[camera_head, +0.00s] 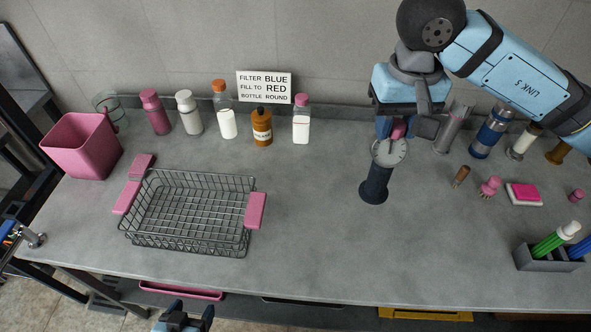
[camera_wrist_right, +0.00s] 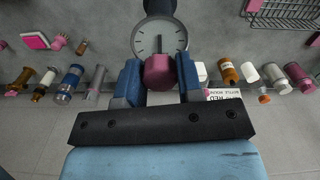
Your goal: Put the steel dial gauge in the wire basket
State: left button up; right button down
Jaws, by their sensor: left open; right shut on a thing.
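The steel dial gauge (camera_head: 390,151) has a round pale face and sits at the top of a dark blue post (camera_head: 375,188) right of the table's middle. My right gripper (camera_head: 396,129) is shut on the gauge's pink knob from behind and above. In the right wrist view the gauge face (camera_wrist_right: 159,38) shows just past the pink knob between the blue fingers. I cannot tell whether the gauge rests on the post. The empty wire basket (camera_head: 186,243), with pink grips, stands on the left of the table. My left gripper (camera_head: 183,318) is open and empty, below the table's front edge.
Several bottles, one an amber bottle (camera_head: 262,127), line the back beneath a sign (camera_head: 264,86). A pink bin (camera_head: 82,147) stands at back left. A brush (camera_head: 490,187), pink sponge (camera_head: 524,193) and grey marker holder (camera_head: 551,258) are at right. The table between basket and post is clear.

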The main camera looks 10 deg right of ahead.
aim_at(197, 219)
jog(key=i+j+u, duration=0.1)
jog(key=j, duration=0.3)
jog(key=j+u, duration=0.1)
jog(key=j, duration=0.25)
jog(key=i+j+u, duration=0.1)
jog(key=j, duration=0.3)
jog(key=i+j, duration=0.2)
jog(key=j, duration=0.15)
jog(key=u, duration=0.05)
